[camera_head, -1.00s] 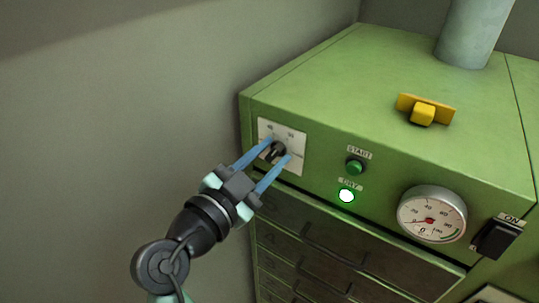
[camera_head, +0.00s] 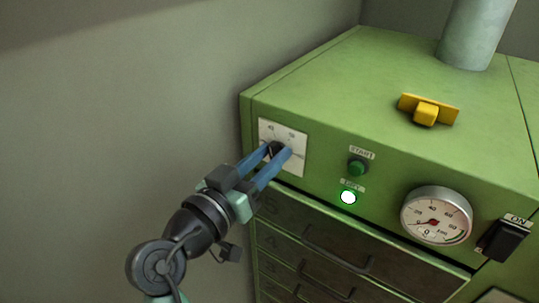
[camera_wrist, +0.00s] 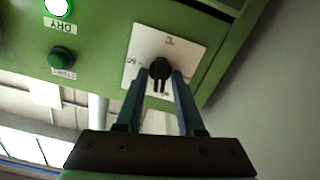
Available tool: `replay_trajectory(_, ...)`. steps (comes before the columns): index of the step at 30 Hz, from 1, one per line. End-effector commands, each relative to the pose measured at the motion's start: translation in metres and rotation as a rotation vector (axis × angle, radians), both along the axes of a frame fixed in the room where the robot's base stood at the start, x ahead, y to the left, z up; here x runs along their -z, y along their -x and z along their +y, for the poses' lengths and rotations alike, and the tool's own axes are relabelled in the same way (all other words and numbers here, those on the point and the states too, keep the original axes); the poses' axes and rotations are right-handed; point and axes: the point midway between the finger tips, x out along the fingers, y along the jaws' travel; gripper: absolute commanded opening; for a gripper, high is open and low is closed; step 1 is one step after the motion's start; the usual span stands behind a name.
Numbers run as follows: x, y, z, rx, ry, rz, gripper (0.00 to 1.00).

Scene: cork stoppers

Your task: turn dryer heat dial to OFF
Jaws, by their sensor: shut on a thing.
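The heat dial (camera_wrist: 159,69) is a small black knob on a white scale plate (camera_head: 297,165) at the left of the green dryer's front. In the wrist view the plate (camera_wrist: 190,45) shows scale marks around the knob. My gripper (camera_head: 281,152) has its two blue fingers shut on the dial, one on each side. The wrist view also shows the gripper (camera_wrist: 160,76) around the knob. The fingers hide part of the knob and plate in the head view. I cannot read which mark the dial points to.
Right of the dial are a green START button (camera_head: 358,168), a lit DRY lamp (camera_head: 348,197), a round gauge (camera_head: 436,215) and a black ON switch (camera_head: 502,238). Drawers (camera_head: 315,235) lie below. A yellow part (camera_head: 427,110) sits on top. A grey wall stands left.

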Motion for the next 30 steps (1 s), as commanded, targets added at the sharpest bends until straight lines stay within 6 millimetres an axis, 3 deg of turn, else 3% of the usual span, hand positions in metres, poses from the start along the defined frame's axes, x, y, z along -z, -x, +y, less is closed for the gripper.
replay_trajectory(30,0.0008,-0.001,0.0017,0.0,0.803,0.541,0.0)
